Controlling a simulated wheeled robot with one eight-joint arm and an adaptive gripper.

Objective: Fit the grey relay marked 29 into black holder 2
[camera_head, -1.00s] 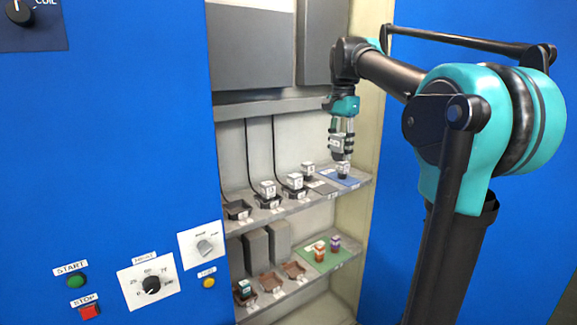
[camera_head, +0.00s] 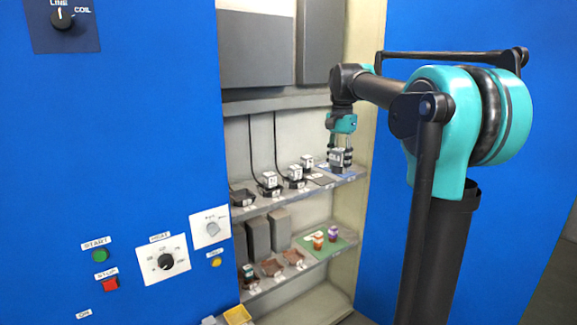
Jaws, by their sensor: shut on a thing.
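On the same shelf stand three black holders in a row. The left holder (camera_head: 242,198) is empty. The middle holder (camera_head: 268,190) and the right holder (camera_head: 296,185) each carry a pale grey relay. The small number labels on the shelf edge are too small to read, so I cannot tell which is holder 2.
Another pale relay (camera_head: 307,161) stands behind the right holder, by a dark grey mat (camera_head: 321,181). The lower shelf has brown holders (camera_head: 271,268) and a green mat (camera_head: 333,246) with coloured relays. A blue panel with knobs and buttons (camera_head: 100,256) fills the left.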

